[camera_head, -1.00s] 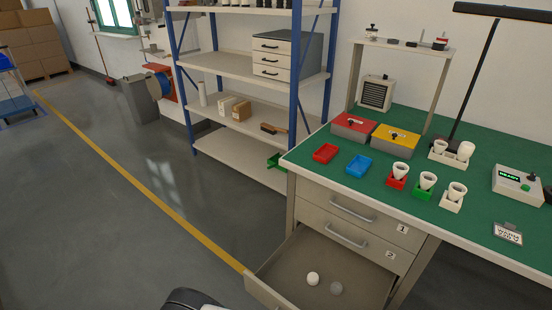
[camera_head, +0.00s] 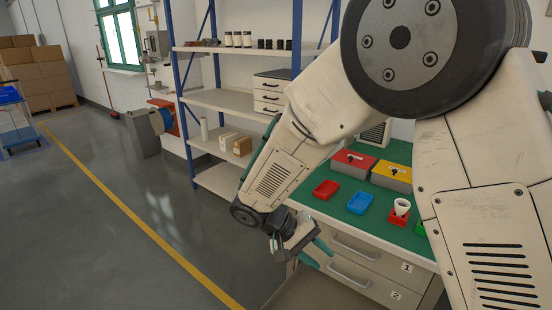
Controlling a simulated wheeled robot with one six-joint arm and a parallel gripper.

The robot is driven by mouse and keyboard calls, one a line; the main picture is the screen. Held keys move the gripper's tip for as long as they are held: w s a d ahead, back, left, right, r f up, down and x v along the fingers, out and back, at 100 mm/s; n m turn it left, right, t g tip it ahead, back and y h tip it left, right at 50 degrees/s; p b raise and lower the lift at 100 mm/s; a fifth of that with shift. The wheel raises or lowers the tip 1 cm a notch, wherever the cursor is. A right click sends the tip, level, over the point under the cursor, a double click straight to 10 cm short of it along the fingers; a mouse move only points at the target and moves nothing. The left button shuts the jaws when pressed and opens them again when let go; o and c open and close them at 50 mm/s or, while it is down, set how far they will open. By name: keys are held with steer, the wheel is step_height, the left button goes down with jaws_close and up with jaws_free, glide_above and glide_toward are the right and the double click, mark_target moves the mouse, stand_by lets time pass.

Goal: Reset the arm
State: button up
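My arm fills the right and middle of the view. It reaches down to the left, and my gripper (camera_head: 317,254) hangs in front of the bench's left corner, above the lower drawer (camera_head: 322,292). Its two teal fingertips stand apart with nothing seen between them. The lower drawer is pulled out and cut off by the bottom edge, so most of its inside is out of view. A white bulb (camera_head: 402,206) stands in a red holder (camera_head: 398,219) on the green bench top (camera_head: 377,208). Part of a green holder (camera_head: 420,229) shows beside my arm.
A red tray (camera_head: 326,189), a blue tray (camera_head: 360,202), a red-topped box (camera_head: 353,162) and a yellow-topped box (camera_head: 391,175) are on the bench. A shelf rack (camera_head: 228,103) stands behind my arm. The floor (camera_head: 120,245) to the left is clear. My arm hides the bench's right side.

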steer(key=s+d+r+m+y, duration=0.1)
steer(key=s+d+r+y, duration=0.25)
steer(key=d+r, duration=0.3)
steer(key=s+d+r+m+y, duration=0.1)
steer(key=s+d+r+y, duration=0.1)
steer(key=s+d+r, duration=0.5)
steer(key=s+d+r+t+y, duration=0.2)
steer(key=s+r, duration=0.3)
steer(key=s, duration=0.6)
steer(key=shift+s+d+r+y, duration=0.2)
steer(key=shift+d+y, duration=0.5)
steer(key=shift+y, duration=0.15)
